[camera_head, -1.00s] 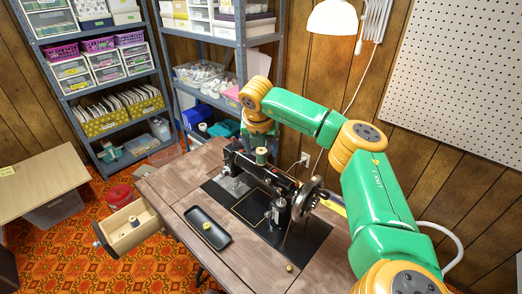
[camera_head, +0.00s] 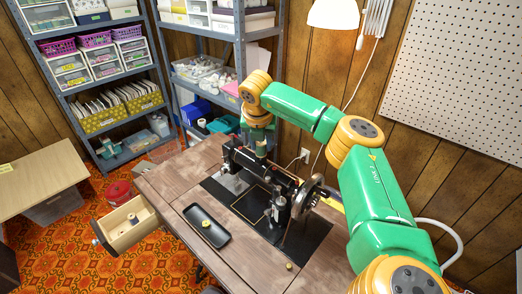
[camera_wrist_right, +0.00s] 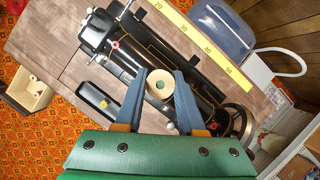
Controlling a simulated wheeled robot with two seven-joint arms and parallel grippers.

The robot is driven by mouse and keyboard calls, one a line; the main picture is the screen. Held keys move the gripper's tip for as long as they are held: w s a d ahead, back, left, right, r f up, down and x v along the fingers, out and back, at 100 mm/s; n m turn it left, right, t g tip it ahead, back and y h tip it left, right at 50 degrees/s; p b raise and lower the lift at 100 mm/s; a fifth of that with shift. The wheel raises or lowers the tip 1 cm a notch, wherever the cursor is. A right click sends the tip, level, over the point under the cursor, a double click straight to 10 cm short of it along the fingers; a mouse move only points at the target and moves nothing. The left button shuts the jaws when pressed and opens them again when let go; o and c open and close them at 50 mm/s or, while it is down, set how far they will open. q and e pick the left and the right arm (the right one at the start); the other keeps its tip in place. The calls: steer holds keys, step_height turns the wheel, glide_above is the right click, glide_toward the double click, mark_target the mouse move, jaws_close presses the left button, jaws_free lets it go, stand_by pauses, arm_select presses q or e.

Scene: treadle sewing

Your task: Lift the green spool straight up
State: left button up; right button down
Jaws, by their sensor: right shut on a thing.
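The green spool shows end-on in the right wrist view as a pale round top with a dark centre hole (camera_wrist_right: 160,86), its green side hidden. It is on top of the black sewing machine (camera_head: 245,158), seen from above. My right gripper (camera_wrist_right: 160,78) is shut on the spool, with one dark finger on each side of it. In the head view the right gripper (camera_head: 260,140) comes down over the machine's arm and mostly hides the spool. I cannot tell whether the spool is clear of the machine. My left gripper is not in view.
A black tray (camera_head: 198,217) with a yellow spool (camera_head: 206,223) lies on the wooden table (camera_head: 165,182). An open drawer (camera_head: 128,235) juts out at the left. The machine's handwheel (camera_head: 308,197) stands right of the gripper. Shelves (camera_head: 240,60) rise close behind.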

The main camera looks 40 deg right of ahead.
step_height(320, 180, up, 7)
steer(key=shift+f, duration=0.1)
step_height(320, 180, up, 7)
steer(key=p, duration=0.5)
steer(key=shift+p, duration=0.35)
steer(key=shift+f, duration=0.1)
